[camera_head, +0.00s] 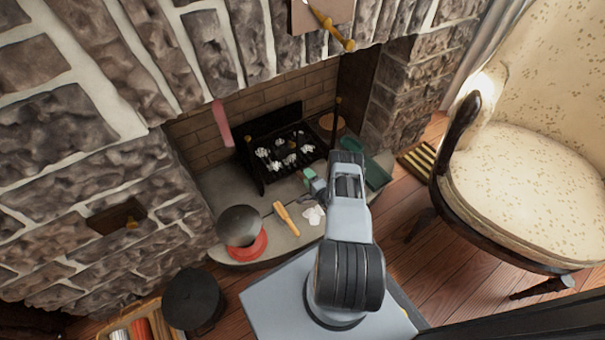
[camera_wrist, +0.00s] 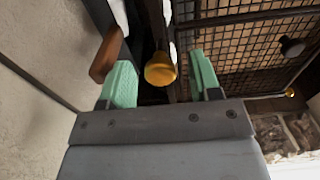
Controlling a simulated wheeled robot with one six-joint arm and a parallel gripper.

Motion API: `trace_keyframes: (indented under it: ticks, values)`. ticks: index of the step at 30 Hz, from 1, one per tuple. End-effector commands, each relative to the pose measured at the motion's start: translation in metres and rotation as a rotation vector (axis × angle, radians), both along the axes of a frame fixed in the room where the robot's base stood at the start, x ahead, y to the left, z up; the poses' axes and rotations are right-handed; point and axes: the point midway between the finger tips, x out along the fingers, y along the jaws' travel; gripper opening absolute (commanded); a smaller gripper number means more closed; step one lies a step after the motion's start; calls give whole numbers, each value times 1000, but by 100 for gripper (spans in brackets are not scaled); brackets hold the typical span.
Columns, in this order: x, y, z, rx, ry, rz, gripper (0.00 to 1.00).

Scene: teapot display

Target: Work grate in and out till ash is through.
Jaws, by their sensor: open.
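The black grate (camera_head: 276,124) stands in the stone fireplace, with several pale ash-coloured lumps (camera_head: 291,159) in it. My gripper (camera_head: 314,184) is low in front of the grate, just right of its front edge. In the wrist view my gripper (camera_wrist: 163,74) is open, with its two green fingers apart. A brass knob (camera_wrist: 160,70) on a dark bar shows in the gap between the fingers. I cannot tell whether either finger touches it. Dark wire mesh (camera_wrist: 235,42) fills the upper right of that view. The space under the grate is hidden in the head view.
On the hearth are a dark round pot (camera_head: 240,225) by a red base, a wooden brush (camera_head: 286,218) and a white scrap (camera_head: 313,215). A green tray (camera_head: 377,175) lies right of my arm. A cream chair (camera_head: 520,165) stands right; a black bucket (camera_head: 193,297) stands front left.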

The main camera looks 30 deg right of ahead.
Motion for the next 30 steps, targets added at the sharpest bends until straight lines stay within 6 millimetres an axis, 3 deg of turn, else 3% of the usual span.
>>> trace_keyframes:
  ticks: [14,30]
  values:
    - [4,-1,0,0,1,-2,57]
    - [4,0,0,0,1,0,8]
